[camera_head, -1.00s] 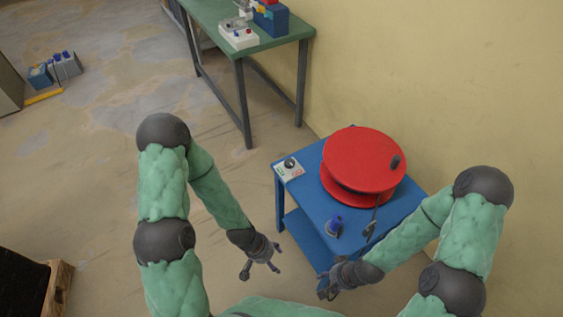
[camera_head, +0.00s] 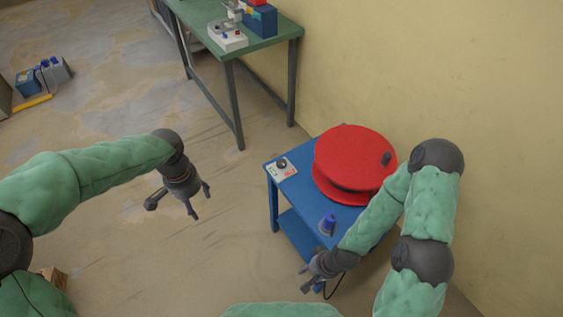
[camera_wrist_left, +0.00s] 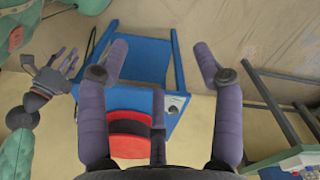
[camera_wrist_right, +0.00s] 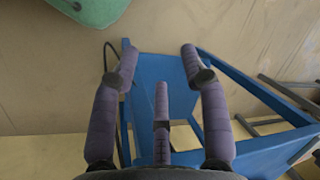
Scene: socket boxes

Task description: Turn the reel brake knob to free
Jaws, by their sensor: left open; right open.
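The brake knob (camera_head: 282,164) is a small black knob on a white plate with green and red marks, at the far left corner of the blue cart top. The plate also shows in the left wrist view (camera_wrist_left: 175,104), but the knob's setting is too small to read. The red reel (camera_head: 350,155) lies on the cart beside it. My left gripper (camera_head: 178,206) is open and empty over the floor, well left of the cart. My right gripper (camera_head: 308,279) is open and empty near the cart's front edge, apart from the knob.
A blue fitting (camera_head: 327,224) stands on the front of the blue cart (camera_head: 285,188). A black cable hangs near my right gripper. A green bench (camera_head: 262,42) with boxes stands behind, and a yellow wall borders the right. Open floor lies left of the cart.

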